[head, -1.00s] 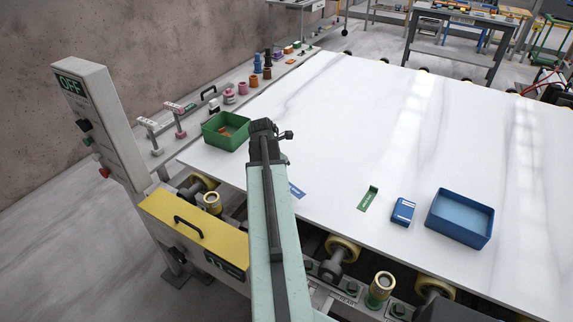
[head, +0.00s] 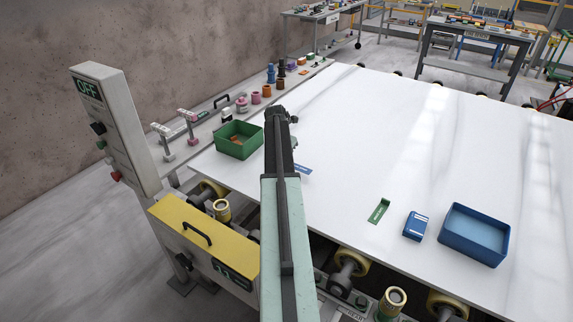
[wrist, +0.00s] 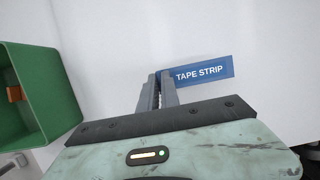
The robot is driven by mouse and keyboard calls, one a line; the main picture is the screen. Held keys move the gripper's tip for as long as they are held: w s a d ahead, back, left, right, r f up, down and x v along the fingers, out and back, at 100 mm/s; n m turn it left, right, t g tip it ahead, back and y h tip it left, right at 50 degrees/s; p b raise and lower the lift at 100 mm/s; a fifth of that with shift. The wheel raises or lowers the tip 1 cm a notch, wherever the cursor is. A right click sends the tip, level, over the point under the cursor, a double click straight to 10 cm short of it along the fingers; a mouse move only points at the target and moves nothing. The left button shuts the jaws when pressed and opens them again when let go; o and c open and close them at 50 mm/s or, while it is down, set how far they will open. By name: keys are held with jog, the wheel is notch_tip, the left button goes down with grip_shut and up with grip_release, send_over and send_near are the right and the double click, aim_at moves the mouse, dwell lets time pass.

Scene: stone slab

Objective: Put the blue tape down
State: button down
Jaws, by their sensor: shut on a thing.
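The blue tape (wrist: 203,71) is a flat strip marked "TAPE STRIP". In the wrist view my gripper (wrist: 158,82) is shut on its left end, and the strip sticks out to the right over the white slab. In the head view part of the blue tape (head: 302,169) shows just right of my arm, which hides my gripper and the strip's held end. I cannot tell whether the strip touches the slab or hangs just above it.
A green bin (head: 238,153) with an orange piece in it stands left of my arm; the bin (wrist: 35,98) is also at the wrist view's left. A green strip (head: 379,211), a blue box (head: 416,226) and a blue tray (head: 448,239) are right. The slab (head: 350,130) behind is clear.

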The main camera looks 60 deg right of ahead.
jog(key=shift+w+d, duration=0.1)
jog(key=shift+d, duration=0.15)
jog(key=b+x, duration=0.2)
jog(key=a+b+x, duration=0.1)
jog(key=b+x, duration=0.1)
jog(key=shift+w+f, duration=0.1)
jog(key=shift+f, duration=0.05)
jog(key=shift+r, duration=0.25)
jog(key=shift+f, duration=0.15)
jog(key=c, duration=1.6)
grip_release()
jog(key=p+v, duration=1.2)
